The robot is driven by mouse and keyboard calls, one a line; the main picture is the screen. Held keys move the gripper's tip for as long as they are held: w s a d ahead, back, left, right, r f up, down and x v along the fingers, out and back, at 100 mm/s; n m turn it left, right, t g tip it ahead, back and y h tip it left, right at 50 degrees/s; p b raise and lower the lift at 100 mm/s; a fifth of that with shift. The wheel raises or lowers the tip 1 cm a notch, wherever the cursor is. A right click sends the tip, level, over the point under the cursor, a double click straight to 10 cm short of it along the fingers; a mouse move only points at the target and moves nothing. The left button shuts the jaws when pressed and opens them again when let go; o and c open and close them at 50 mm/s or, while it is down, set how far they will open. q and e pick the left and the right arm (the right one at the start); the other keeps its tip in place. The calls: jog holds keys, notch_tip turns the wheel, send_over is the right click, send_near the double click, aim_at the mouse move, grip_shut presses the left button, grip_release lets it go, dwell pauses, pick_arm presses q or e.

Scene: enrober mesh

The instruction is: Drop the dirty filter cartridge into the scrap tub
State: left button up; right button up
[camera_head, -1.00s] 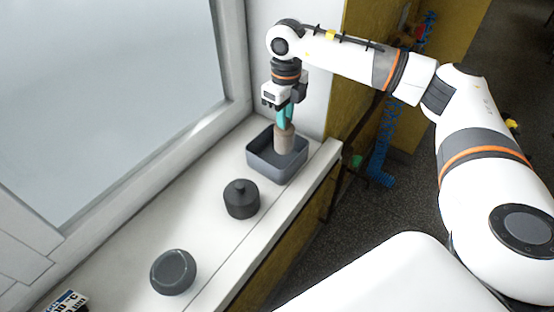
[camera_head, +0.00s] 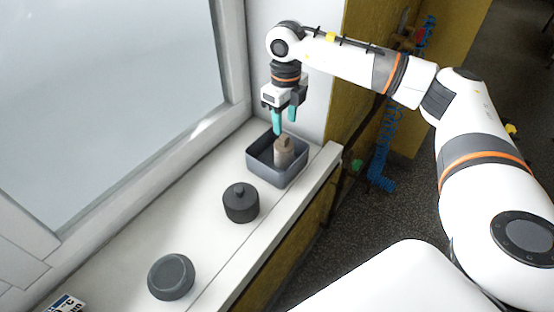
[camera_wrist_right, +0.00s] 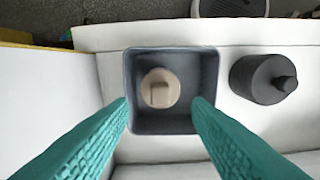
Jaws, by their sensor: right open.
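The dirty filter cartridge (camera_head: 284,152) is a brownish-tan cylinder with a small tab on top. It stands inside the scrap tub (camera_head: 276,178), a grey square open box at the far end of the white ledge. In the right wrist view the cartridge (camera_wrist_right: 160,89) sits left of centre in the tub (camera_wrist_right: 172,127), apart from the fingers. My right gripper (camera_head: 284,126) is open and empty above the tub, its teal fingers spread; they also show in the right wrist view (camera_wrist_right: 160,112). The cartridge's lower part is hidden by the tub wall. My left gripper is not in view.
A dark lidded cylinder with a knob (camera_head: 241,203) stands on the ledge (camera_head: 208,240) near the tub. A dark round cap (camera_head: 171,277) lies closer, beside a printed label (camera_head: 66,303). A window (camera_head: 110,90) borders the ledge on the left.

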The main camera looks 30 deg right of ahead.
notch_tip(320, 180, up, 11)
jog(key=b, duration=0.1)
jog(key=shift+f, duration=0.15)
dwell(0.4)
